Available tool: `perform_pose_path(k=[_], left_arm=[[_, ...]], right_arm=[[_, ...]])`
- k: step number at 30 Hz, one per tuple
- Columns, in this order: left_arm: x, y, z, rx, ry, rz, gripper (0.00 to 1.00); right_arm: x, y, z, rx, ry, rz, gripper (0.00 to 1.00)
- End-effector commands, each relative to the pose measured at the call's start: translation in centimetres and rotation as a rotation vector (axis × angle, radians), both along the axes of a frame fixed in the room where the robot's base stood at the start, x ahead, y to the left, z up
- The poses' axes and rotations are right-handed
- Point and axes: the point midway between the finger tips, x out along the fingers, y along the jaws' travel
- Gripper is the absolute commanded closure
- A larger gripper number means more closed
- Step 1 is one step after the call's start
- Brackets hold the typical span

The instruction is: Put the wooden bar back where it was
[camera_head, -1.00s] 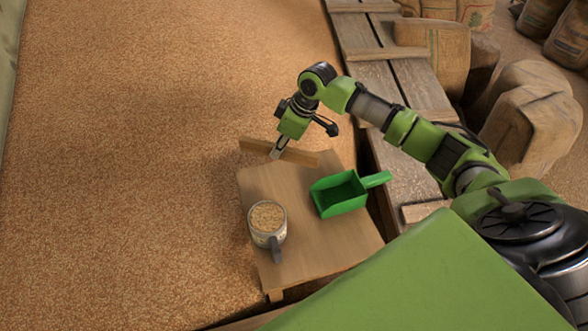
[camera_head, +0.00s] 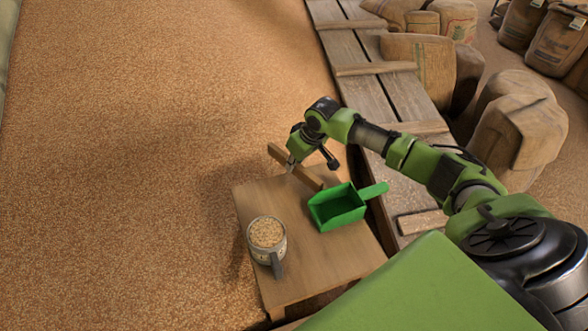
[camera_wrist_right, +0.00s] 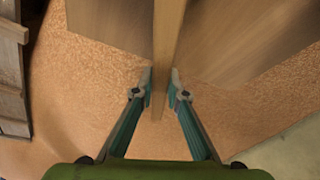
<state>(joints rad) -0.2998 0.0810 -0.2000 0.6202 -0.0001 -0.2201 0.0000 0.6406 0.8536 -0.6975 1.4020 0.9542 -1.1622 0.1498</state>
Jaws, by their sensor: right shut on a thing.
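The wooden bar (camera_head: 308,179) is a light brown strip held at the far edge of the small wooden table, slanting down to the right. My right gripper (camera_head: 291,164) is shut on it. In the right wrist view the bar (camera_wrist_right: 168,45) runs upright between the fingertips of my right gripper (camera_wrist_right: 160,82), with a wooden surface behind it and grain below. I cannot tell whether the bar touches the table. My left gripper is not in view.
On the small table (camera_head: 300,275) stand a cup of grain (camera_head: 266,240) with a grey handle and a green scoop (camera_head: 338,207), close to the bar. Grain (camera_head: 150,150) spreads to the left. A plank walkway (camera_head: 375,85) and sacks (camera_head: 520,120) lie to the right.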

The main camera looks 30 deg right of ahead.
Motion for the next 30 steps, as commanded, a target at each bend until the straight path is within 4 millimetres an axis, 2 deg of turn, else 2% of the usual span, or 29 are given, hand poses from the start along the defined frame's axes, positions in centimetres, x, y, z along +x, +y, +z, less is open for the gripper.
perform_pose_path(k=[3,6,16,17,18,30], left_arm=[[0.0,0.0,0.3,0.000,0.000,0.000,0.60],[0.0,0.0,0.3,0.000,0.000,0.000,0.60],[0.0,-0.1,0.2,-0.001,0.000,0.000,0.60],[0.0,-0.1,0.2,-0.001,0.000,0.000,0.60],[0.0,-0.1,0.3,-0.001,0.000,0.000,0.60],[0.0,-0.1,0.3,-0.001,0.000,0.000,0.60]], right_arm=[[-0.1,0.1,-1.8,0.001,0.003,-0.001,1.00],[0.0,0.0,-2.7,0.000,0.001,0.000,1.00],[0.0,0.0,-3.1,0.000,0.001,0.000,1.00],[0.0,0.0,-3.1,0.000,0.001,0.000,0.81],[0.0,0.0,-3.1,-0.001,0.001,0.001,0.71],[0.0,0.0,-2.7,0.000,0.000,0.001,0.70]])
